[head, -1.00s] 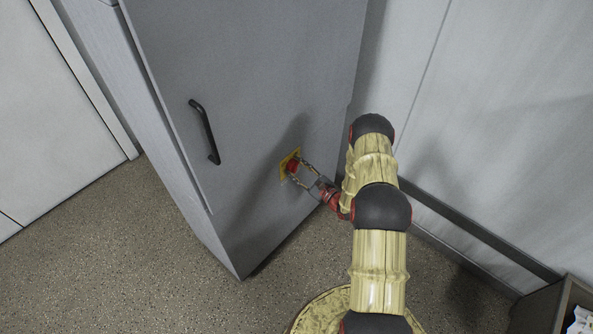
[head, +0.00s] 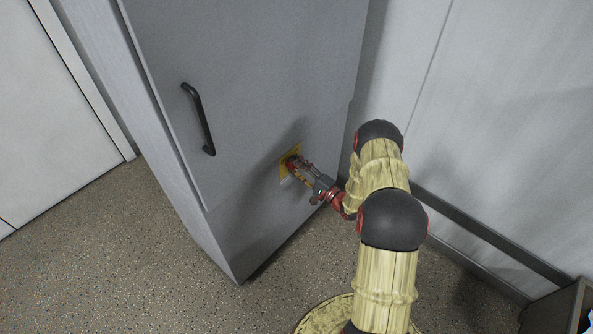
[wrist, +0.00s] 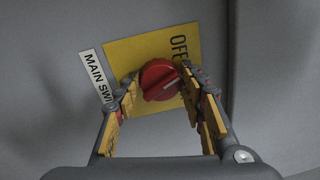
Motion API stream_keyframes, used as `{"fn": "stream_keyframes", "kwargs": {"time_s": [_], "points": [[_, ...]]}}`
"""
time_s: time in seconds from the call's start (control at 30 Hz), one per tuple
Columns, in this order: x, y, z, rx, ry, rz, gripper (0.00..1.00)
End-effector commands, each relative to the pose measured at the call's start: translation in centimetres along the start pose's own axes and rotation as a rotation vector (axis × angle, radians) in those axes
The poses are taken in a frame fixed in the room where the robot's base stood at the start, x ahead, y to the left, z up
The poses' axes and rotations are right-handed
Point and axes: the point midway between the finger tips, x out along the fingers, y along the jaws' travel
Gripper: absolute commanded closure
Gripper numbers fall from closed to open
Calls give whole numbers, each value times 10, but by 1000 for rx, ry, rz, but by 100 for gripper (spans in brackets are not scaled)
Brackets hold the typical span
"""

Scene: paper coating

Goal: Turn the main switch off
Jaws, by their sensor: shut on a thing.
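The main switch is a red rotary knob (wrist: 160,81) on a yellow plate (wrist: 128,48) on the grey cabinet door. In the wrist view, the plate reads "OF" at its upper right, the rest being covered. A white label (wrist: 97,75) reading "MAIN SWI" is beside it. The knob's white pointer line slants toward the right finger. My gripper (wrist: 160,92) has its fingers on either side of the knob and is shut on it. In the head view, my gripper (head: 296,166) reaches the yellow plate (head: 285,164) and mostly hides the knob.
The tall grey cabinet (head: 245,100) has a black handle (head: 199,119) left of the switch. A white wall (head: 500,130) stands close on the right of my arm. A grey box (head: 555,308) is at the lower right. Speckled floor (head: 110,240) is clear at the left.

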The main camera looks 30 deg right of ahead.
Motion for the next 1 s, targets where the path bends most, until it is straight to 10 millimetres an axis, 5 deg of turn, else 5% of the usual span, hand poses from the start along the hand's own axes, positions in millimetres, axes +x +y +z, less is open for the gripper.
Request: {"fn": "stream_keyframes", "kwargs": {"time_s": [0.5,1.0], "points": [[0,4,0,-325,-25,-2,85],[0,4,0,-382,-29,-2,85]]}}
